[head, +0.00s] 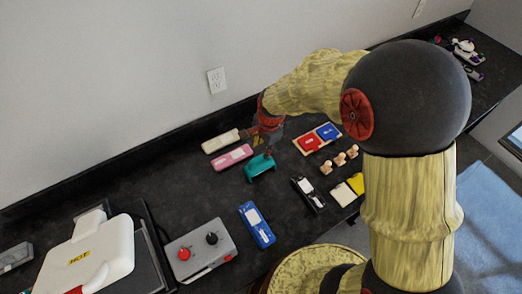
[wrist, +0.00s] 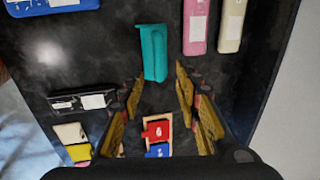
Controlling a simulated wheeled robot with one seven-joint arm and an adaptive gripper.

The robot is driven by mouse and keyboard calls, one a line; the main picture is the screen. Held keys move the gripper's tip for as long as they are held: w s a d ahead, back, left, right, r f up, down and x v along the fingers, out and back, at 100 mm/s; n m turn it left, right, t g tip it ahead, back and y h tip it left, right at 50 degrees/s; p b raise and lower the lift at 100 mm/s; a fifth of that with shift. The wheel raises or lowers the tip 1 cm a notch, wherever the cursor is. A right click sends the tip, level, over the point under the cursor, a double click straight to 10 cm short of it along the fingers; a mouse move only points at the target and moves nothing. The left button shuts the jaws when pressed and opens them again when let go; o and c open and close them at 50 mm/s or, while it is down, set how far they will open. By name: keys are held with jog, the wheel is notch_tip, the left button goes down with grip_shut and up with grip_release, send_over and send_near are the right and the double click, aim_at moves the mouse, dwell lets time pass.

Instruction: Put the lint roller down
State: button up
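I cannot make out a lint roller in either view. My gripper (head: 268,136) is over the dark counter, near the wall side. In the wrist view its fingers (wrist: 160,82) stand apart with nothing visible held between them. A teal block-like item (head: 260,168) lies just in front of the gripper. It also shows beyond the fingertips in the wrist view (wrist: 153,52), and I see no finger closed on it. The gripper partly hides the counter behind it in the head view.
A cream item (head: 220,141) and a pink item (head: 232,157) lie left of the gripper. Red and blue pads (head: 318,138), wooden stamps (head: 340,160) and a black stapler-like item (head: 308,194) lie right. A blue item (head: 256,225), grey control box (head: 200,250) and white press (head: 90,255) are nearer.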

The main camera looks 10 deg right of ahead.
jog(key=s+d+r+n+t, duration=0.1)
jog(key=s+d+r+n, duration=0.25)
jog(key=r, duration=0.55)
jog(key=s+d+r+n+t, duration=0.1)
jog(key=s+d+r+n, duration=0.15)
jog(key=s+r, duration=0.45)
jog(key=s+d+r+n+t+h, duration=0.1)
jog(key=s+d+r+n, duration=0.3)
jog(key=s+r+n, duration=0.3)
jog(key=s+r, duration=0.2)
jog(key=s, duration=0.3)
jog(key=shift+o, duration=0.4)
jog(key=shift+d+f, duration=0.1)
jog(key=shift+f, duration=0.05)
